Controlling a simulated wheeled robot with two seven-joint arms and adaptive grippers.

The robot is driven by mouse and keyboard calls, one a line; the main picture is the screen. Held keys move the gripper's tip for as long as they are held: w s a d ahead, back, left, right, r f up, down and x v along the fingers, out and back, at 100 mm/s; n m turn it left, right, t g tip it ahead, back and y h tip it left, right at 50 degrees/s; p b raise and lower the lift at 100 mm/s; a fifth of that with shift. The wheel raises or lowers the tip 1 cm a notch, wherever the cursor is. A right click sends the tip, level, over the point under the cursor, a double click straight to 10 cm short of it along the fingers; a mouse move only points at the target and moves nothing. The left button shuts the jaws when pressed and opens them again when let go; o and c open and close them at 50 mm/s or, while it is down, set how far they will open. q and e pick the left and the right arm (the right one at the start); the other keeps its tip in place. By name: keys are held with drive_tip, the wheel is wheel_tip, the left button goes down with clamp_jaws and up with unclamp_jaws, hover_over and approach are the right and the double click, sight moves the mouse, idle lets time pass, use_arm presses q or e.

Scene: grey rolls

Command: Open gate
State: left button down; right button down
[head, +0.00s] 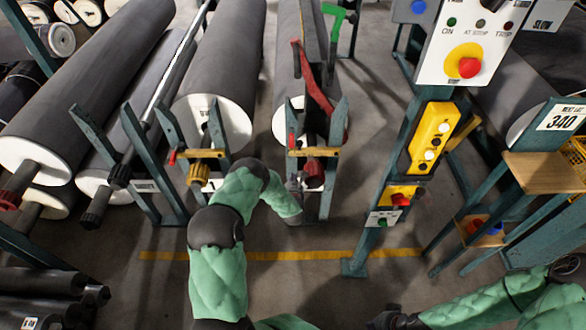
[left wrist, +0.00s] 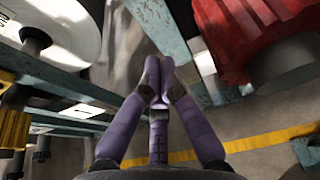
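No part is clearly marked as the gate. A yellow bar (head: 314,152) with a red handle (head: 292,140) crosses the teal stand at the front end of the middle roll (head: 290,60). A similar yellow bar (head: 205,153) crosses the stand to its left. My left gripper (head: 296,192) is low beside the middle stand, just below its bar. In the left wrist view its purple fingers (left wrist: 158,76) meet at the tips, with nothing visible between them. A red ribbed collar (left wrist: 255,40) is right of them. My right gripper (head: 388,318) is low at the bottom edge, its fingers unclear.
A teal post (head: 385,175) with a yellow button box (head: 432,137) and a red-button panel (head: 465,50) stands right of the middle stand. A wooden shelf (head: 548,172) is further right. A yellow floor line (head: 300,255) crosses open floor in front.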

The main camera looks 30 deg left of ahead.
use_arm(q)
drive_tip(key=b+x, duration=0.3)
drive_tip(key=x, duration=0.6)
drive_tip(key=shift+f+b, duration=0.1)
drive_tip(key=shift+b, duration=0.2)
wheel_tip(320, 180, up, 3)
drive_tip(key=shift+f, duration=0.1)
drive_tip(key=shift+r, duration=0.7)
drive_tip(key=shift+r, duration=0.15)
